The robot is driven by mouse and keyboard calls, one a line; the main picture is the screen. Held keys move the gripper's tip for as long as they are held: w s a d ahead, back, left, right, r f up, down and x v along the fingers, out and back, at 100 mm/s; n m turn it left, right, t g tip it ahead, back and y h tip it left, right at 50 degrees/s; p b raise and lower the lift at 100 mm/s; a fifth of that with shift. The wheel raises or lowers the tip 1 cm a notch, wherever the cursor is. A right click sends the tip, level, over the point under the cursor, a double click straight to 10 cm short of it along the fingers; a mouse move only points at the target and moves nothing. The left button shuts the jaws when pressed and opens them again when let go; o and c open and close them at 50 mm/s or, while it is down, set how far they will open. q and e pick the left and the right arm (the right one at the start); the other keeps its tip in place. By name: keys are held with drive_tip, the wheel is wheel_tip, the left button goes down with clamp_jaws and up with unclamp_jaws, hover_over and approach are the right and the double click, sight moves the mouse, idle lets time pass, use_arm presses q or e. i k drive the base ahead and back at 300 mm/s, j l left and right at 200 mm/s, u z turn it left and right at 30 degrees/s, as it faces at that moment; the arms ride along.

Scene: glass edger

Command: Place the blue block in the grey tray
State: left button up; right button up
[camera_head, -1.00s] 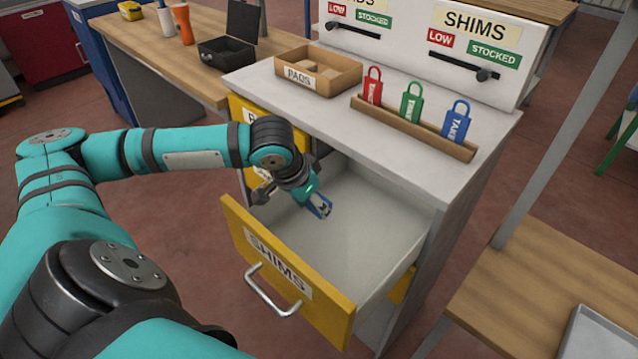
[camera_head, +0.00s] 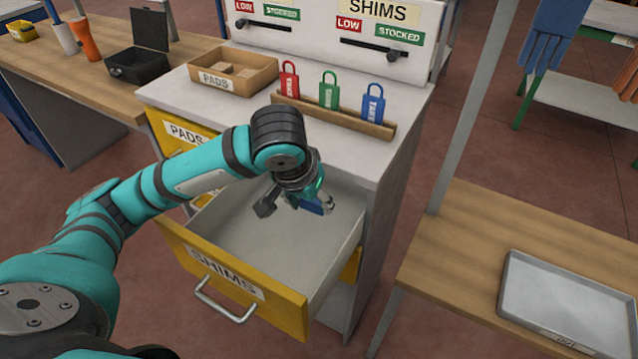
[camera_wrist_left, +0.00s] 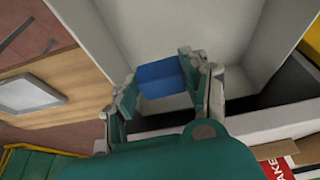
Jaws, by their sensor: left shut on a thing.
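The blue block (camera_head: 312,207) is held in my left gripper (camera_head: 318,203), above the open SHIMS drawer (camera_head: 265,235). In the left wrist view the blue block (camera_wrist_left: 160,78) sits between the two fingers of my left gripper (camera_wrist_left: 160,85), which touch its sides. The grey tray (camera_head: 570,300) lies flat on the wooden table at the lower right, apart from the gripper, and looks empty. It also shows at the left of the left wrist view (camera_wrist_left: 30,92). My right gripper is not in view.
The wooden table (camera_head: 480,240) has bare room left of the tray. A metal post (camera_head: 470,110) rises at its edge. The cabinet top (camera_head: 350,150) carries a PADS box (camera_head: 232,85) and a rack of red, green and blue tags (camera_head: 335,118). A black box (camera_head: 138,62) stands open farther left.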

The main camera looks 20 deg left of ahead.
sight(565, 308)
drive_tip(key=k+l+z, duration=0.1)
drive_tip(key=l, duration=0.4)
drive_tip(key=k+l+z, duration=0.15)
drive_tip(key=l, duration=0.35)
drive_tip(key=l+z, duration=0.1)
drive_tip(key=l, duration=0.45)
drive_tip(key=l+z, duration=0.1)
drive_tip(key=l, duration=0.45)
drive_tip(key=i+l+z, duration=0.15)
drive_tip(key=l, duration=0.35)
